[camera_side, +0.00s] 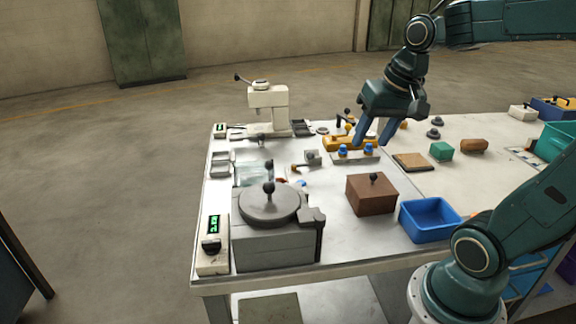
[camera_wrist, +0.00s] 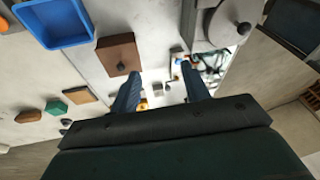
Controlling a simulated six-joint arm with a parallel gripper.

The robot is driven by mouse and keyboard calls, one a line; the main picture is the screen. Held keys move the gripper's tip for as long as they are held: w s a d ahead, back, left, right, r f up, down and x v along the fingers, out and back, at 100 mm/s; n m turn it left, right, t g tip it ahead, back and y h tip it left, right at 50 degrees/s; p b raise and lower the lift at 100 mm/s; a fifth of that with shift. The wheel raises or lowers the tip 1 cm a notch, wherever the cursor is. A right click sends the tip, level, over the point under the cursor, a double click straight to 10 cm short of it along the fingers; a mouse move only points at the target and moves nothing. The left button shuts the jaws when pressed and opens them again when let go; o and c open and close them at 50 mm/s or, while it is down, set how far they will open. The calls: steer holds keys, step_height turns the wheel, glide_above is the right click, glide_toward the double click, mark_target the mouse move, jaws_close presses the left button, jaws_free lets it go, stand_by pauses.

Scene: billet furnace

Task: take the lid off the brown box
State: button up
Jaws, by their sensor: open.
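The brown box (camera_side: 371,196) stands on the table, left of the blue bin, with its lid on. The lid has a small dark knob (camera_side: 373,178) on top. In the wrist view the brown box (camera_wrist: 117,53) is at upper left, its knob (camera_wrist: 120,68) near its lower edge. My gripper (camera_side: 370,140) is open and empty, in the air above the table, behind the box in the side view.
A blue bin (camera_side: 430,219) stands close beside the box. A grey round-lidded furnace (camera_side: 275,240) stands to the left. Blue-topped pieces (camera_side: 343,151), a wooden board (camera_side: 412,162) and a green block (camera_side: 441,151) lie behind. Bare table shows between furnace and box.

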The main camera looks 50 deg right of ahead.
steer(key=d+f+m+g+y, duration=0.1)
steer(key=d+f+m, duration=0.2)
steer(key=d+m, duration=0.8)
steer(key=n, duration=0.3)
glide_above(373, 179)
steer(key=d, duration=0.2)
steer(key=shift+s+a+f, duration=0.15)
steer(key=shift+f, duration=2.15)
steer(key=shift+s+a+f, duration=0.1)
steer(key=shift+f, duration=2.15)
steer(key=shift+s+x, duration=0.15)
steer(key=shift+x, duration=1.1)
steer(key=shift+s+x, duration=0.15)
steer(key=shift+x, duration=1.15)
steer(key=shift+a, duration=0.1)
jaws_close()
